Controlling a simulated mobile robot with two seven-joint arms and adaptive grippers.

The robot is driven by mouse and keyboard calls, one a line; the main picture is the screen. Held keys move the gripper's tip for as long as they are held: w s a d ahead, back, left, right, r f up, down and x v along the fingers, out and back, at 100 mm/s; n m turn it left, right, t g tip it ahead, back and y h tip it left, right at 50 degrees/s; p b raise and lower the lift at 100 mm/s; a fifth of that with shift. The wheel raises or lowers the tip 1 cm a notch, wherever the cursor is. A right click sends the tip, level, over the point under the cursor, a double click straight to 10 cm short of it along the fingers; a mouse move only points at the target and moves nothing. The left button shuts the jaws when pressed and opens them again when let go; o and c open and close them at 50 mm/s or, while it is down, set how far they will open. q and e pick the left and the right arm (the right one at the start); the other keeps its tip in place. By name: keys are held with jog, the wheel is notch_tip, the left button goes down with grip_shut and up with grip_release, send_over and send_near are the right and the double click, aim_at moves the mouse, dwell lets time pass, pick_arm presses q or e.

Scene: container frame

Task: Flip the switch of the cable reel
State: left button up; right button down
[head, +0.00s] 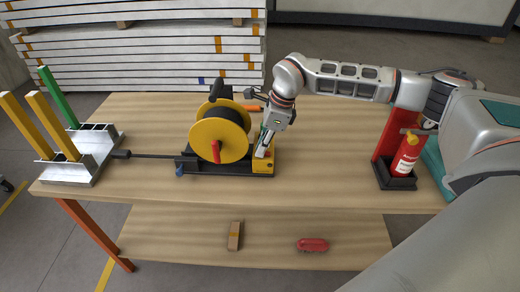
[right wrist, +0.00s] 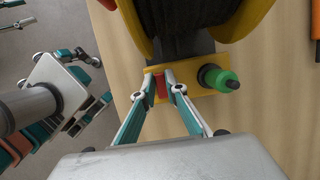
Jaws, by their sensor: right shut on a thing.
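The cable reel (head: 222,140) stands on the table, with a yellow spool flange, a black cable drum and a yellow block at its right end. In the right wrist view, the yellow block (right wrist: 213,72) carries a green plug-like part (right wrist: 219,78) and the small red switch (right wrist: 160,86). My right gripper (right wrist: 163,76) is shut on the red switch, its fingertips at either side of it. In the head view, my right gripper (head: 264,150) reaches down onto the block and hides the switch. My left gripper (right wrist: 22,16) shows at the wrist view's upper left corner, fingers apart and empty.
A metal holder (head: 82,168) with yellow and green bars is at the table's left. A red fire extinguisher (head: 407,155) stands in its holder at the right. The table (head: 330,165) is clear between reel and extinguisher. A red object (head: 312,245) lies on the lower shelf.

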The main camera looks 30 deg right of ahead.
dwell(0.3)
jog(key=c, duration=2.3)
grip_release()
jog(key=shift+c, duration=0.2)
jog(key=shift+d+r, duration=0.1)
jog(key=shift+r, duration=0.1)
jog(key=v, duration=1.1)
jog(key=shift+s+d+r, duration=0.2)
jog(key=shift+r, duration=0.05)
